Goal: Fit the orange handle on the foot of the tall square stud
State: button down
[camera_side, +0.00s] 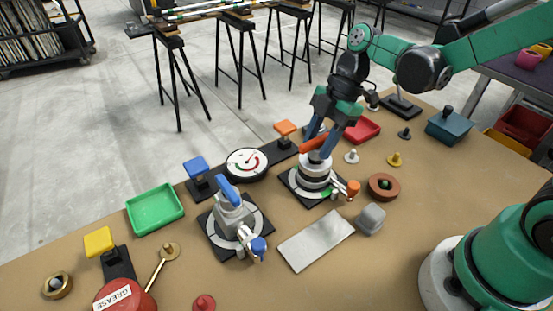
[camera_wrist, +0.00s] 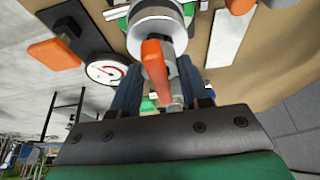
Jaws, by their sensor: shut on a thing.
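My gripper (camera_side: 322,136) is shut on the orange handle (camera_side: 312,144), just above a round grey valve body (camera_side: 313,172) on a dark square plate. In the wrist view the orange handle (camera_wrist: 156,72) lies between the two blue-grey fingers (camera_wrist: 158,88), with its wider end over the grey valve body (camera_wrist: 157,24). The tall square stud cannot be made out; the handle and fingers cover the top of the valve body. I cannot tell whether the handle touches or sits on it. A smaller orange knob (camera_side: 353,187) projects from the valve's side.
A second valve with a blue handle (camera_side: 228,190) stands to the left. A round gauge (camera_side: 247,163) and an orange-topped stand (camera_side: 285,128) are close behind. A brown ring (camera_side: 383,186), grey block (camera_side: 370,219) and bare metal plate (camera_side: 316,240) lie nearby.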

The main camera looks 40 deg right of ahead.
aim_at(320, 137)
jog(key=shift+f, duration=0.5)
dwell(0.8)
jog(key=shift+c, duration=0.2)
grip_release()
jog(key=shift+r, duration=3.75)
